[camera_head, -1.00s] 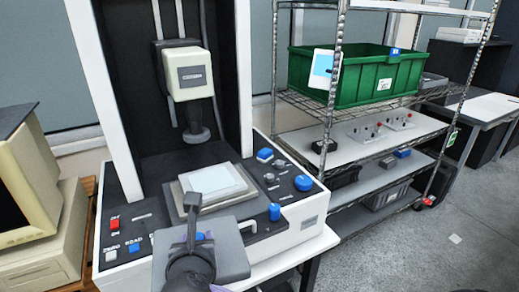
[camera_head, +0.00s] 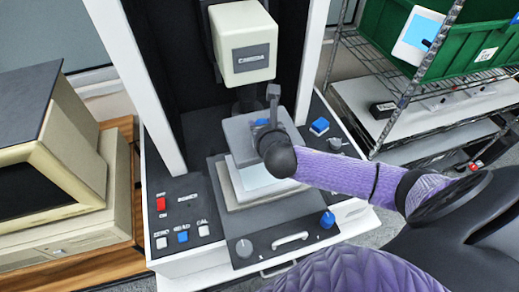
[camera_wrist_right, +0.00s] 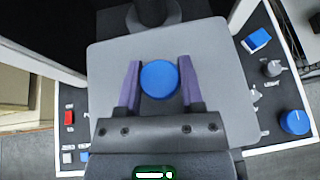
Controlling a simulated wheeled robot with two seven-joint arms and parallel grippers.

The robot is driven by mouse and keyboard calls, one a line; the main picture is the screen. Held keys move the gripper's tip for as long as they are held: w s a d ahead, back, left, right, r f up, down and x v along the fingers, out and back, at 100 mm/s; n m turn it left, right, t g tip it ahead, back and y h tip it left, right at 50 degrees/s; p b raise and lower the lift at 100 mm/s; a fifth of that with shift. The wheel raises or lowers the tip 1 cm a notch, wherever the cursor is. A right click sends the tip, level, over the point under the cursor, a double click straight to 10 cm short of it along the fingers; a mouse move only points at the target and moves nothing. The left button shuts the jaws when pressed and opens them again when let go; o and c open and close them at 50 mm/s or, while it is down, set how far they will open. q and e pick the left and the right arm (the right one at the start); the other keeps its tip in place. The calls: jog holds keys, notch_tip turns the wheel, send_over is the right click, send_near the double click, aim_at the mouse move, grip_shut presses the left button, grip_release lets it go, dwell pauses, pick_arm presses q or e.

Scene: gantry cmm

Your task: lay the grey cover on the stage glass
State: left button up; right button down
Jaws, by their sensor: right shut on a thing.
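The grey cover (camera_head: 240,133) is a flat square plate with a round blue knob (camera_wrist_right: 159,79). My right gripper (camera_head: 268,124) is shut on the knob, with a purple finger on each side of it in the right wrist view. The cover appears held over the back part of the stage, below the camera head. The pale stage glass (camera_head: 256,182) shows in front of the cover and is partly hidden by it and by my right arm. In the wrist view the cover (camera_wrist_right: 215,60) hides the glass. My left gripper is not in view.
The boxy camera head (camera_head: 243,62) hangs just behind and above the cover, its lens close to the cover's back edge. Buttons and knobs, including a red switch (camera_head: 161,204), flank the stage. An old computer (camera_head: 60,180) stands left, and a green crate (camera_head: 395,35) on a rack right.

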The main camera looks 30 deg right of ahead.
notch_tip(320, 180, down, 13)
jog(key=b, duration=0.4)
jog(key=shift+s+f+b, duration=0.1)
jog(key=shift+s+b, duration=0.05)
jog(key=shift+b, duration=0.2)
jog(key=shift+f, duration=0.25)
jog(key=shift+r, duration=0.1)
jog(key=shift+c, duration=1.1)
grip_release()
